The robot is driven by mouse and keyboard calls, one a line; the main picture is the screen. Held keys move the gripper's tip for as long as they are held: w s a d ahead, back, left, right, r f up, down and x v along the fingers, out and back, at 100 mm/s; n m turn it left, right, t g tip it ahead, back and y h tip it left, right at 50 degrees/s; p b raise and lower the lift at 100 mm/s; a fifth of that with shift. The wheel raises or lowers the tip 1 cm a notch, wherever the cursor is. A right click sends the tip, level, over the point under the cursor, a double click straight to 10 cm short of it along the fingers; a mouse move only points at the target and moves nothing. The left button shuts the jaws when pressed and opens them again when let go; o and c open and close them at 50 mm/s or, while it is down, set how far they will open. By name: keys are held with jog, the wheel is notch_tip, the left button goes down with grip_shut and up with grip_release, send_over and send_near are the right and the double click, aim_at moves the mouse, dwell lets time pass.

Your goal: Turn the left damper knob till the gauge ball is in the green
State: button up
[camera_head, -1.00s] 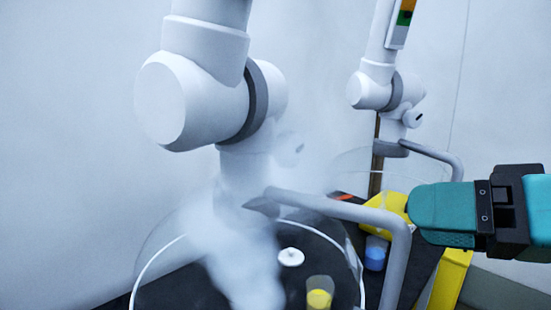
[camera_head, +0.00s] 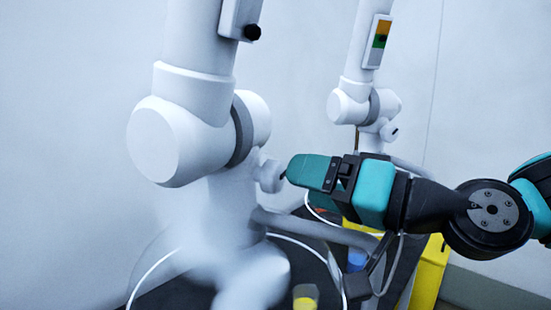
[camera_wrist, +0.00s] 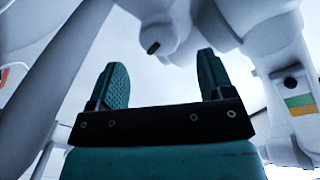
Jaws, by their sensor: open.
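The left stack's white damper knob (camera_head: 268,175) sticks out to the right of its joint in the head view. My gripper (camera_head: 287,173) comes from the right, with its teal fingertips close to the knob. I cannot tell whether they touch it. In the wrist view my gripper (camera_wrist: 162,75) is open, with clear space between its two fingers and a white part with a dark tip (camera_wrist: 153,47) beyond them. The left stack's gauge (camera_head: 238,16) is edge-on and cut off at the top, so its ball is not readable. A gauge with green and orange bands (camera_wrist: 298,100) shows in the wrist view.
A second stack stands behind to the right, with its own gauge (camera_head: 377,40) and knob (camera_head: 389,132). A grey bent handle bar (camera_head: 315,228) runs below my gripper. A clear hood, a yellow-filled cup (camera_head: 305,298) and a yellow stand (camera_head: 428,275) are lower down.

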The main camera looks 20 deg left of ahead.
aim_at(280, 176)
jog(key=p+x, duration=0.2)
jog(key=x, duration=0.4)
jog(key=shift+a, duration=0.1)
jog(key=c, duration=0.9)
jog(key=f+n+b, duration=0.1)
jog(key=b, duration=0.3)
jog(key=shift+n+b, duration=0.4)
jog(key=n+b, duration=0.2)
jog(key=b, duration=0.2)
jog(key=shift+r+y, duration=0.1)
jog(key=shift+y, duration=0.2)
jog(key=shift+r+n+b, duration=0.25)
jog(key=shift+n+b, duration=0.25)
jog(key=shift+b, duration=0.3)
jog(key=shift+r, duration=0.1)
jog(key=o, duration=0.9)
